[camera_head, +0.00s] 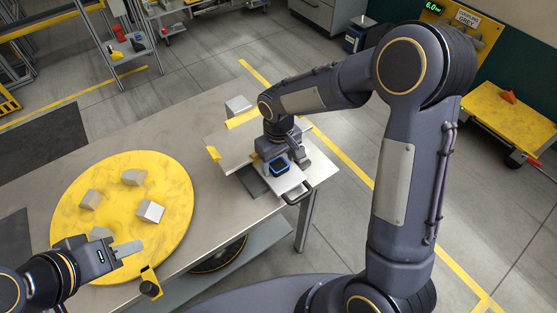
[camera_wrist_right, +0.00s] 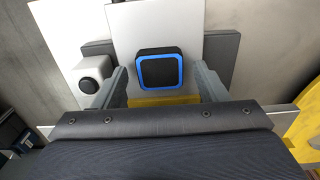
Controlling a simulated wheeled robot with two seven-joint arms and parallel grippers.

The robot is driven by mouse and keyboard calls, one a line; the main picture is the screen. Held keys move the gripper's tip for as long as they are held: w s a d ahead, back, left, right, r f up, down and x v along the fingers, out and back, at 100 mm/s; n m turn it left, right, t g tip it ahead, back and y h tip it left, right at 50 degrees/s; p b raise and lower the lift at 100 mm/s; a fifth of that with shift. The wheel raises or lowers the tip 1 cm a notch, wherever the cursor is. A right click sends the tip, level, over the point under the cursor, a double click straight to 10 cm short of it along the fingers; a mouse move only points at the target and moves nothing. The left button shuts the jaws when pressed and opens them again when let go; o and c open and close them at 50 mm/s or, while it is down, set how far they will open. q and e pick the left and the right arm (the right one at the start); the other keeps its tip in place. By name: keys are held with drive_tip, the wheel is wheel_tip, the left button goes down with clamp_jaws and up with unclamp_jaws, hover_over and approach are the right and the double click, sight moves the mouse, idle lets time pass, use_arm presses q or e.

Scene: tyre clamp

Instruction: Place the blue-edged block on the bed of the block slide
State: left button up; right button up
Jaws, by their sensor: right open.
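The blue-edged block (camera_head: 279,164) is dark with a bright blue rim. It rests on the pale bed (camera_head: 289,181) of the block slide at the table's right end, and its blue rim faces up in the right wrist view (camera_wrist_right: 160,70). My right gripper (camera_wrist_right: 161,88) is open, with one finger on either side of the block and visible gaps between them. In the head view my right wrist hides part of the slide. My left gripper (camera_head: 130,249) hovers at the front edge of the yellow disc, far from the slide; its jaw gap is unclear.
The round yellow disc (camera_head: 120,205) holds several grey blocks (camera_head: 151,211). A white block with a black round knob (camera_wrist_right: 92,73) stands beside the bed. Bare grey table (camera_head: 190,120) lies between disc and slide.

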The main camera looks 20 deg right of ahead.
sight(279, 165)
wheel_tip(279, 165, up, 11)
drive_tip(key=s+d+r+m+y, duration=0.1)
drive_tip(key=s+d+r, duration=0.3)
drive_tip(key=s, duration=0.1)
drive_tip(key=s+d+m+t+y, duration=0.2)
drive_tip(key=s+d+m+t, duration=0.1)
drive_tip(key=s, duration=1.4)
drive_tip(key=m+t, duration=0.1)
drive_tip(key=t, duration=0.1)
drive_tip(key=shift+d+f+m+t+y, duration=0.2)
drive_tip(key=shift+d+m+t+y, duration=0.1)
drive_tip(key=shift+m+y, duration=0.1)
